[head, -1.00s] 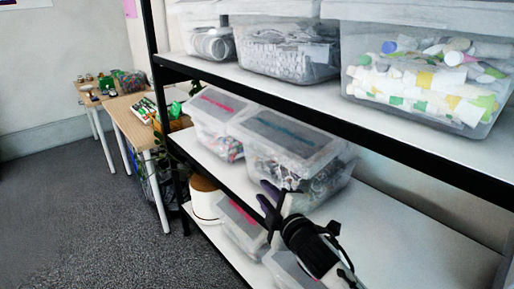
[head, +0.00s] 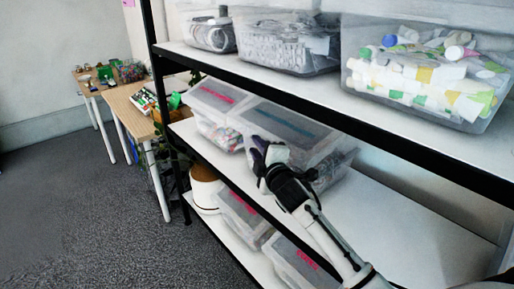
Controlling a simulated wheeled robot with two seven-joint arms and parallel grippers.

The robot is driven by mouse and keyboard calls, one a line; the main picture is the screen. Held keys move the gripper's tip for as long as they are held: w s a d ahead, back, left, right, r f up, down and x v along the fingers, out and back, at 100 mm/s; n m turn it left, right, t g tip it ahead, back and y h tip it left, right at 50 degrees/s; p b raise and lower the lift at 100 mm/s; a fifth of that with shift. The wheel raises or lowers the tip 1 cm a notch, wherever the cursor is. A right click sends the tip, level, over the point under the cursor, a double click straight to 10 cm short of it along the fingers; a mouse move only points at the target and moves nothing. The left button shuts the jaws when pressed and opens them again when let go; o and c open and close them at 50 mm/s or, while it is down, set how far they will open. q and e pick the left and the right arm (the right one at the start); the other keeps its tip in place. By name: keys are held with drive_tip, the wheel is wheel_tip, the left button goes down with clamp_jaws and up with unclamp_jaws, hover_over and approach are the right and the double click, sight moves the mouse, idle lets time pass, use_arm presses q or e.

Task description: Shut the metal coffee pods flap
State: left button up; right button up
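A clear box (head: 332,172) with grey, metallic-looking contents stands on the middle shelf. It looks like the coffee pods box, though I cannot read its label. Its translucent flap (head: 305,135) with a teal strip lies over the top; I cannot tell whether it is fully shut. My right gripper (head: 264,150) is at the front left of this box, close to the flap's front edge. It covers part of the box front, and I cannot tell whether it touches. Its fingers look close together, with nothing seen between them. My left gripper is not in view.
A box with a pink label (head: 215,98) stands left of it on the middle shelf (head: 390,215), which is bare to the right. An upper shelf (head: 410,135) with several boxes hangs above. Lower boxes (head: 243,215) and a white pot (head: 205,190) stand below.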

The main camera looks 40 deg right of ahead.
clamp_jaws()
idle(1.4)
